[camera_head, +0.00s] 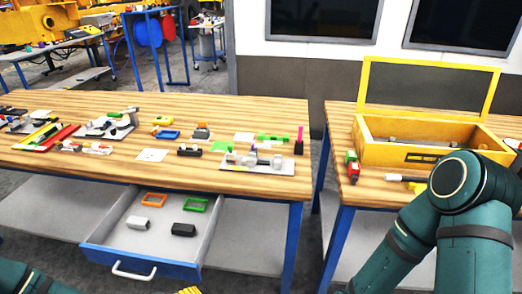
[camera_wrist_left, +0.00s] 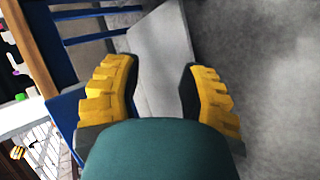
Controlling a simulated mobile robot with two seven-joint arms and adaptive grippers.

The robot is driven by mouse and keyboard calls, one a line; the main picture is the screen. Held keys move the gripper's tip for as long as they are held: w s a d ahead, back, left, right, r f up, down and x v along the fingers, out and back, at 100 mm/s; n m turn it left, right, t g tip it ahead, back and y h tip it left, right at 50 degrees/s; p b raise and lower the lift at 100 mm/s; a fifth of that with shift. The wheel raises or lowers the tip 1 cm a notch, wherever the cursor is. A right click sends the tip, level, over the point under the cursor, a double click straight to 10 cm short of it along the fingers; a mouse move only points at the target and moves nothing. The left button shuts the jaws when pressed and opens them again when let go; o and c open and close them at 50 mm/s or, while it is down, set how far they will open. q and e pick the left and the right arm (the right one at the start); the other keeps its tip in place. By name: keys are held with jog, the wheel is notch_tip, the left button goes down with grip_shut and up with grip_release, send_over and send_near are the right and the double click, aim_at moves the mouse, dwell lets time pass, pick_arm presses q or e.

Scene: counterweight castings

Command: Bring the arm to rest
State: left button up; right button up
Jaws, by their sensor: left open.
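My left gripper (camera_wrist_left: 160,88) is open in the left wrist view, with its two yellow-and-black fingers wide apart. Nothing is between the fingers; grey floor and a grey panel (camera_wrist_left: 160,60) show beyond them. In the head view a teal part of my left arm (camera_head: 28,279) shows in the bottom left corner. My right arm (camera_head: 462,185) is bent in front of the right table, and its gripper cannot be made out. A small yellow piece (camera_head: 190,290) shows at the bottom edge; I cannot tell what it belongs to.
A wooden workbench (camera_head: 60,165) holds several small parts and plates. Its drawer (camera_head: 140,262) is pulled open, with orange, green, grey and black parts inside. A yellow open-lidded box (camera_head: 385,152) stands on the right table (camera_head: 375,190), close to my right arm. A gap separates the tables.

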pick_arm(q)
jog(key=s+d+m+g+y, duration=0.2)
jog(key=s+d+m+g, duration=0.2)
jog(key=d, duration=0.8)
jog(key=m+g, duration=0.2)
jog(key=m, duration=0.2)
jog(key=shift+f, duration=0.35)
jog(key=shift+s+a, duration=0.1)
